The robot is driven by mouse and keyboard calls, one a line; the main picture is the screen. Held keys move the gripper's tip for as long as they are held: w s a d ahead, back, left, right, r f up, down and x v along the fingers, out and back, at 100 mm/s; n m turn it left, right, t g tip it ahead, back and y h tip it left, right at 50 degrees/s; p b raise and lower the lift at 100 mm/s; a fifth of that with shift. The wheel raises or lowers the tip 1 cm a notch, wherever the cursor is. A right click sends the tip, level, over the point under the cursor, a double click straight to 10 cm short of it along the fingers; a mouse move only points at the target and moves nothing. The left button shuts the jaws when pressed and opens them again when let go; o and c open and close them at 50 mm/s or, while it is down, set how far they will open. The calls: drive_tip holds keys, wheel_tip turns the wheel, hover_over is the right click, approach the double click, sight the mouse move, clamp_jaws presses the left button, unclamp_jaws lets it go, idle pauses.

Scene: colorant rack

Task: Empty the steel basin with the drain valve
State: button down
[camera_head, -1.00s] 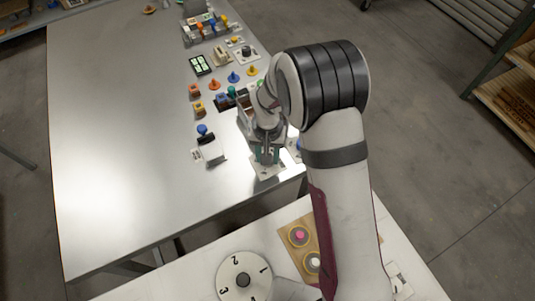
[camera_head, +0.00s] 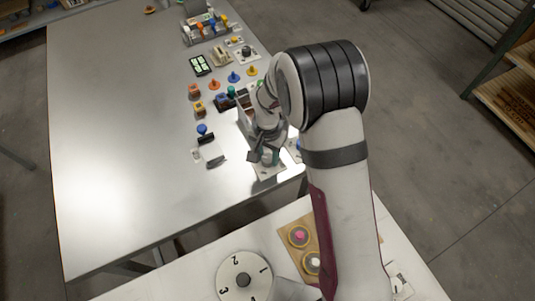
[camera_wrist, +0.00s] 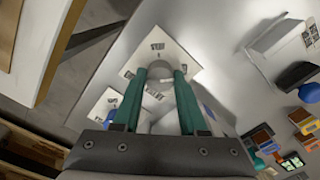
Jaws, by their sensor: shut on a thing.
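My gripper (camera_wrist: 160,72) has two green fingers, shut on a small grey rounded piece that looks like a valve knob (camera_wrist: 158,67). The piece sits on a white lettered plate (camera_wrist: 181,68), whose wording I cannot fully read. In the head view my gripper (camera_head: 265,158) is low over the same plate (camera_head: 268,171), near the table's front right corner, and partly hides it. I cannot surely pick out the steel basin; a pale, tray-like thing with a dark edge (camera_head: 216,161) stands to the left, and it also shows at the wrist view's upper right (camera_wrist: 272,38).
A blue knob (camera_head: 202,129) stands behind the tray-like thing. Several coloured knobs and blocks, among them an orange one (camera_head: 215,84), line the table further back. A second white plate (camera_wrist: 100,106) lies close by. The table's left side (camera_head: 110,160) is clear.

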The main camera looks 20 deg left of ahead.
sight(267, 158)
drive_tip(key=shift+c, duration=2.2)
unclamp_jaws()
wheel_tip(267, 158, up, 16)
drive_tip(key=shift+f, duration=0.1)
drive_tip(key=s+d+r+m, duration=0.1)
drive_tip(key=s+d+r, duration=0.2)
drive_tip(key=d, duration=0.2)
drive_tip(key=s+d+r+m, duration=0.1)
drive_tip(key=s+d+r, duration=0.2)
drive_tip(key=d, duration=0.3)
drive_tip(key=s+d+m+y, duration=0.1)
drive_tip(key=s+d, duration=0.3)
drive_tip(key=s, duration=0.3)
drive_tip(key=s+d+f, duration=0.1)
drive_tip(key=s+d, duration=0.3)
drive_tip(key=s, duration=0.4)
drive_tip(key=shift+s+m+y, duration=0.25)
drive_tip(key=shift+m+y, duration=0.15)
